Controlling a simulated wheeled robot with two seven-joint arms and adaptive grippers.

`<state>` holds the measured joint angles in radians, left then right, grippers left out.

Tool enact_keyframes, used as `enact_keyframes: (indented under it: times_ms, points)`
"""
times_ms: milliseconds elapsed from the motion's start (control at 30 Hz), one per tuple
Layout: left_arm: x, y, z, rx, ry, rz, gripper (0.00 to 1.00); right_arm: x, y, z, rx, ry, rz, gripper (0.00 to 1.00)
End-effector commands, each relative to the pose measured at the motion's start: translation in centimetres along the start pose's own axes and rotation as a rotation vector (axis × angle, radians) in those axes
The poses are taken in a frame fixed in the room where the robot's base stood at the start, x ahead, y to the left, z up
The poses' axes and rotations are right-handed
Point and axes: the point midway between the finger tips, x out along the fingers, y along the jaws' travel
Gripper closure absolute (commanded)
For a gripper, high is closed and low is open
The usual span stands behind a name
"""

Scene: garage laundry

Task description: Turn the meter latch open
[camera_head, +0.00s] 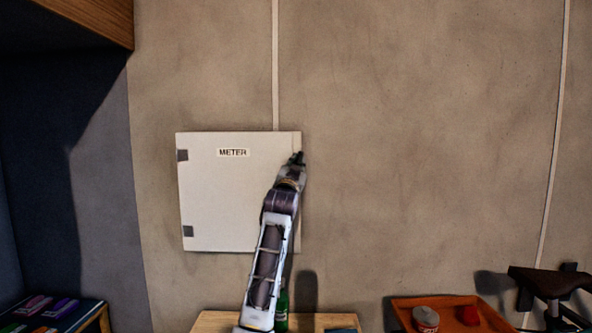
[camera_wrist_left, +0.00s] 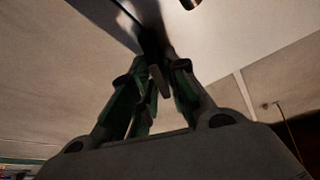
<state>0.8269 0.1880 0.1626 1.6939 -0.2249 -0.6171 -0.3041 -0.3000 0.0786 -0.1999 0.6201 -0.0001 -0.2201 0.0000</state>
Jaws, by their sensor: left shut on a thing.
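The white meter box (camera_head: 220,200) hangs on the wall, its door closed flat, with a METER label near the top and two grey hinges on its left edge. My left gripper (camera_head: 297,158) is at the upper right edge of the door, where it covers the latch in the head view. In the left wrist view my left gripper (camera_wrist_left: 157,72) has its fingers drawn together on the latch, a dark narrow piece (camera_wrist_left: 150,42) against the pale surface. The latch's exact angle is hard to tell. My right gripper is not in view.
A wooden surface (camera_head: 212,320) stands below the box, with a green bottle (camera_head: 282,308) partly behind my arm. An orange tray (camera_head: 453,312) with a can and a red item is at lower right. A wooden cabinet (camera_head: 95,18) overhangs upper left. The wall right of the box is clear.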

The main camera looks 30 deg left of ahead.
Motion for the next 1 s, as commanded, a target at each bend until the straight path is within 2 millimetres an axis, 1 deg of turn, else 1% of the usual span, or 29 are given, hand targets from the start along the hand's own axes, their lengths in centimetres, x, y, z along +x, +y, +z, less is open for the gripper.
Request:
enact_keyframes:
  times_ms: [33,633,767,1000]
  points:
    - [-0.1,0.4,0.3,-0.028,-0.004,-0.005,1.0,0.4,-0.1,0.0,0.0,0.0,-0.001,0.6]
    - [0.0,0.6,0.3,-0.312,-0.007,-0.124,1.0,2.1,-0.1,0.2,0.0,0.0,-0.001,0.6]
    - [0.0,0.6,0.3,-0.351,-0.007,-0.141,1.0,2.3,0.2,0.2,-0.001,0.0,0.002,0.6]
    - [0.0,0.5,0.3,-0.392,-0.007,-0.158,1.0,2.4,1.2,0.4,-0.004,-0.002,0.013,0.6]
